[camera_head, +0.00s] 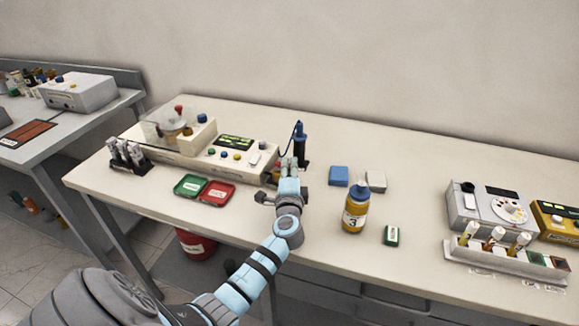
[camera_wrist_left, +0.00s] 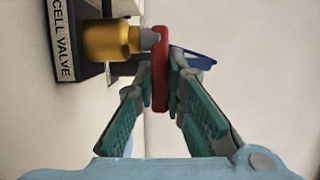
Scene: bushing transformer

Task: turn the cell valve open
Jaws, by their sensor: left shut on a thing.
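The handle lies lengthwise between the fingers, pointing along my gripper. In the head view my left gripper (camera_head: 289,168) is at the right end of the long cream instrument (camera_head: 185,155), and it largely hides the valve. My right gripper is not in view.
A dark upright holder (camera_head: 301,145) stands close behind.

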